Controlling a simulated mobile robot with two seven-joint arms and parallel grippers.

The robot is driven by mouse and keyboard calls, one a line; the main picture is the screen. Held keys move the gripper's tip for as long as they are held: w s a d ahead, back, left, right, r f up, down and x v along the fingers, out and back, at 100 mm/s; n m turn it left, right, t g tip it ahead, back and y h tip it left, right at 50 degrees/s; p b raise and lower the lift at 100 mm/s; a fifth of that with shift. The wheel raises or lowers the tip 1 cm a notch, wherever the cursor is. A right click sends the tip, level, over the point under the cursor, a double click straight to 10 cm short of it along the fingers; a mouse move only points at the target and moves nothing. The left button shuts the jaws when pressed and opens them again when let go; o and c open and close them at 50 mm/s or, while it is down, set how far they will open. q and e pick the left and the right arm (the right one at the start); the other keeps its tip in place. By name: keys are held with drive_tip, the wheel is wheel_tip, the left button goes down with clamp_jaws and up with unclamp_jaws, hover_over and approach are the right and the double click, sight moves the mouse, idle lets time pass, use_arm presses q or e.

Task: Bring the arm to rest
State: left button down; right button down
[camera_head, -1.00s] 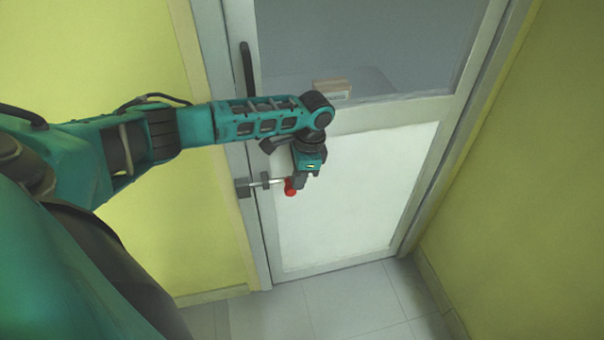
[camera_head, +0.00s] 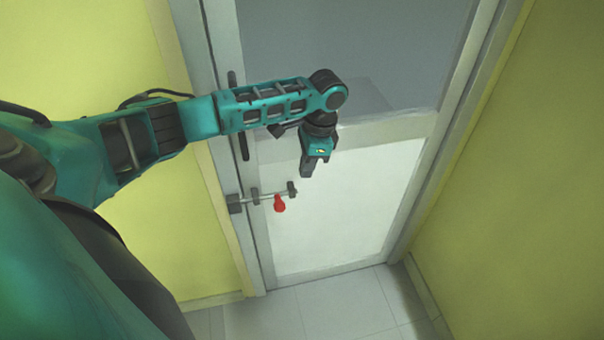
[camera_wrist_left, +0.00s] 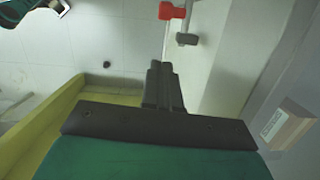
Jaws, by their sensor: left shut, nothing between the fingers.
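My left arm reaches in from the left in the head view, in front of the door. My left gripper (camera_head: 305,192) is shut and empty, pointing down in front of the door's white lower panel. In the wrist view the fingers (camera_wrist_left: 157,68) are together with nothing between them. A metal sliding bolt (camera_head: 265,197) with a red knob (camera_head: 279,204) is on the door's left side, just left of and below the fingertips and apart from them in the head view. The red knob also shows in the wrist view (camera_wrist_left: 172,12). My right gripper is out of view.
The door (camera_head: 350,200) has a grey window above and a dark vertical handle (camera_head: 238,115) at its left. Yellow walls stand at left (camera_head: 100,50) and right (camera_head: 530,200). The tiled floor (camera_head: 340,305) below is clear. A small box (camera_wrist_left: 287,125) shows at right in the wrist view.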

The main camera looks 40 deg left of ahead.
use_arm(q)
drive_tip(key=s+d+f+n+t+h, duration=0.1)
drive_tip(key=s+d+f+t+h, duration=0.15)
drive_tip(key=d+f, duration=0.4)
drive_tip(key=s+d+f+t+h, duration=0.2)
drive_tip(key=s+d+f+t, duration=0.15)
drive_tip(key=d, duration=0.65)
drive_tip(key=s+a+r+n+t+y, duration=0.1)
drive_tip(key=s+a+n+t, duration=0.2)
drive_tip(key=s, duration=0.7)
drive_tip(key=n+t, duration=0.2)
drive_tip(key=t, duration=0.1)
drive_tip(key=shift+s+a, duration=0.2)
